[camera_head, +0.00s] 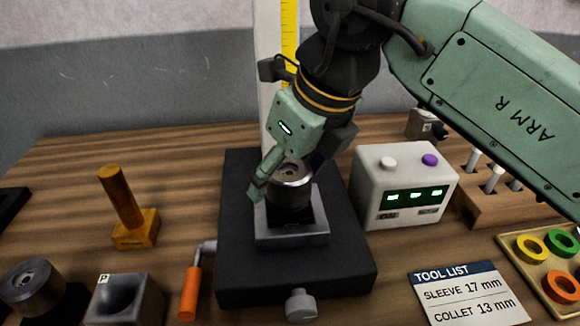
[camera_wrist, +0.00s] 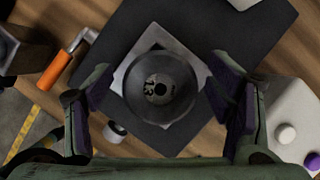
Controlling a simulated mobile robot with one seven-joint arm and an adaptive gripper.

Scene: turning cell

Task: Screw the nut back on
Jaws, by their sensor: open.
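A round steel piece (camera_head: 291,190) with a small centre hole sits upright on a square metal block (camera_head: 292,240) on a black base plate. In the wrist view the round piece (camera_wrist: 160,88) shows a face marked 13. My gripper (camera_head: 292,172) is open over it, with one finger on each side. In the wrist view the fingers (camera_wrist: 160,82) are apart from its sides. A second round steel piece (camera_head: 32,284) with a hole stands at the front left. I cannot tell which of the two is the nut.
An orange-handled crank (camera_head: 191,290) lies left of the black plate (camera_head: 235,270). A grey box with a funnel-like hollow (camera_head: 125,300) and a yellow post (camera_head: 122,200) stand further left. A white box with green displays (camera_head: 405,185) is close on the right. A tool list card (camera_head: 466,295) lies in front.

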